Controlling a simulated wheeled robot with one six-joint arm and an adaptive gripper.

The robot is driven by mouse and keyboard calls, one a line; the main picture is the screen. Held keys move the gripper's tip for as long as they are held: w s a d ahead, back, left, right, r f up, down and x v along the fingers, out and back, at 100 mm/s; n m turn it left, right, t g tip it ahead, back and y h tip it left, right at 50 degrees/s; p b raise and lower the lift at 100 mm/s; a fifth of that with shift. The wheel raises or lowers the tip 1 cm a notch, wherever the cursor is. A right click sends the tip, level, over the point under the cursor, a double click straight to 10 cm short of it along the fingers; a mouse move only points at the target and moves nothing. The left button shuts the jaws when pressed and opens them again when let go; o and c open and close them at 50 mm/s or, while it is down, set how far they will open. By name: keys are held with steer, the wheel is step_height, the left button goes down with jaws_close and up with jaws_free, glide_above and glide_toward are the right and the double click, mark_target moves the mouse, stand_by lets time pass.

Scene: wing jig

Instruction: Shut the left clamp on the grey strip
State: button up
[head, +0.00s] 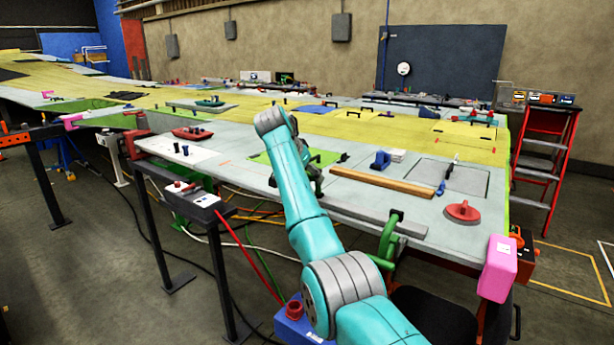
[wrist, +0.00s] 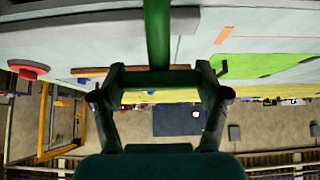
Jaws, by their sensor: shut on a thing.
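The grey strip (head: 372,214) lies along the front edge of the table, its left end hidden behind my arm. In the wrist view its grey end part (wrist: 100,24) runs along the top left. The left clamp shows in the wrist view as a green bar (wrist: 158,30) crossing the strip near its end. My gripper (wrist: 160,82) is shut on this clamp's green handle, with a dark finger at each side of it. In the head view my arm covers most of this clamp and its tip, so whether it presses the strip cannot be told. A second green clamp (head: 389,238) stands at the strip's right part.
A brown bar (head: 383,182) lies behind the strip. A red suction-cup-like disc (head: 463,211) and a pink block (head: 498,268) are to the right. A green plate (head: 325,157) lies behind my gripper.

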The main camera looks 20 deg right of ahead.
steer(key=o, duration=1.7)
steer(key=v, duration=1.2)
steer(key=shift+f, duration=0.1)
